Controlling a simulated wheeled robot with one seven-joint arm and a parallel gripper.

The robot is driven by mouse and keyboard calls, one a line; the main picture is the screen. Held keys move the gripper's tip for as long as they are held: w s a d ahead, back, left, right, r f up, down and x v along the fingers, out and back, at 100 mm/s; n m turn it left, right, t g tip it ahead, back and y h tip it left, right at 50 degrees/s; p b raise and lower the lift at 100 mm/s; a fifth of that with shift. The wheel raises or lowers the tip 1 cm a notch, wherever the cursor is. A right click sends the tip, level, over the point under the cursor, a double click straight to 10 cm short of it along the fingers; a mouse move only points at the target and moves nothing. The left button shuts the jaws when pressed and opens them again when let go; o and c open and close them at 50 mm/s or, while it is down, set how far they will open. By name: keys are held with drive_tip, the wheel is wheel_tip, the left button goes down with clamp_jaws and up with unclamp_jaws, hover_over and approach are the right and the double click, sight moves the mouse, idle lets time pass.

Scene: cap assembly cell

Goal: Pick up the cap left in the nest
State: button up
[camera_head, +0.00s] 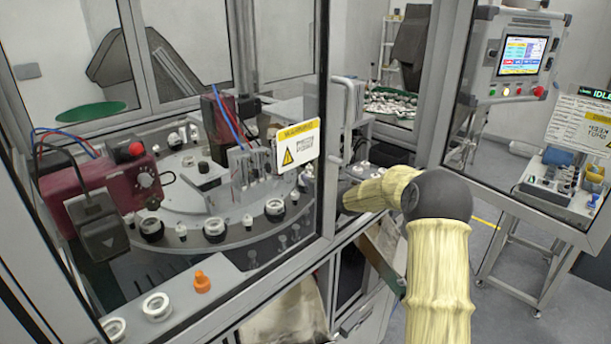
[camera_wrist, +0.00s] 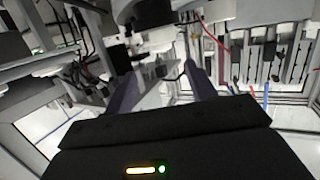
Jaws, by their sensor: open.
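My gripper (camera_wrist: 163,88) is open in the wrist view, its two dark fingers spread apart. A pale, blurred part of the machine shows between and beyond them, and I cannot tell if it is the cap. In the head view my arm reaches into the cell at the right of the round table, and the gripper itself is hidden there. The dial table (camera_head: 180,204) carries dark nests with white rings, such as the front nest (camera_head: 214,230), the left nest (camera_head: 150,229) and the right nest (camera_head: 275,209). I cannot tell which holds the cap.
A warning sign (camera_head: 298,145) hangs on the cell's glass front, beside an upright frame post (camera_head: 323,130). A dark red unit (camera_head: 115,190) stands left of the table. White rings (camera_head: 157,306) and an orange part (camera_head: 202,282) sit on the front ledge. A screen panel (camera_head: 520,55) is at the right.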

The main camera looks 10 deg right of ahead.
drive_tip(key=shift+w+a+f, duration=0.1)
drive_tip(key=shift+w, duration=0.3)
drive_tip(key=shift+w+a+f+p, duration=0.15)
drive_tip(key=shift+w+a+p, duration=0.1)
drive_tip(key=shift+w+p, duration=0.3)
drive_tip(key=shift+f+p+x, duration=0.15)
drive_tip(key=shift+p+x, duration=0.4)
drive_tip(key=shift+x, duration=0.45)
drive_tip(key=shift+f+p+x, duration=0.15)
drive_tip(key=shift+p+x, duration=0.35)
drive_tip(key=shift+x, duration=0.45)
drive_tip(key=shift+a, duration=0.1)
drive_tip(key=c, duration=0.8)
